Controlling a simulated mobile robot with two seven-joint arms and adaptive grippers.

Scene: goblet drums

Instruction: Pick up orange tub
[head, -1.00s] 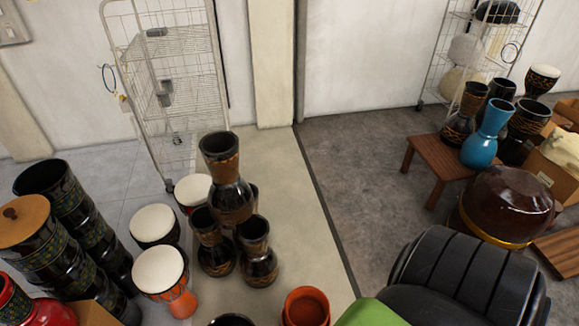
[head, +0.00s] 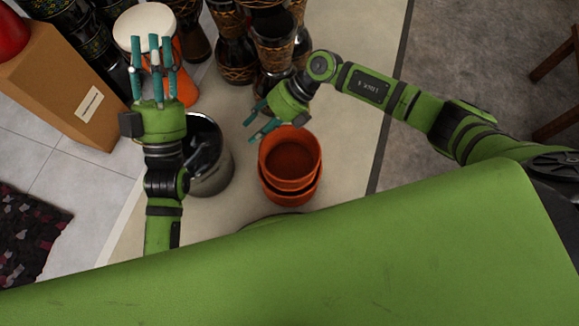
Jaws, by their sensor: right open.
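The orange tub (head: 290,158) stands on the pale floor strip in the middle of the head view, its open mouth facing up. It appears to be a stack, with another orange rim showing below the top one. My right gripper (head: 258,121) is open, just beyond the tub's upper left rim, with nothing between its fingers; I cannot tell whether it touches the rim. My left gripper (head: 152,62) is further left, its fingers spread open and pointing up the picture. They overlap the white-topped orange drum (head: 143,24) in view, and hold nothing that I can see.
A dark shiny pot (head: 213,170) stands left of the tub, partly behind my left arm. Several dark drums (head: 234,45) stand beyond it. A cardboard box (head: 62,85) is at the left. Free floor lies to the right of the tub.

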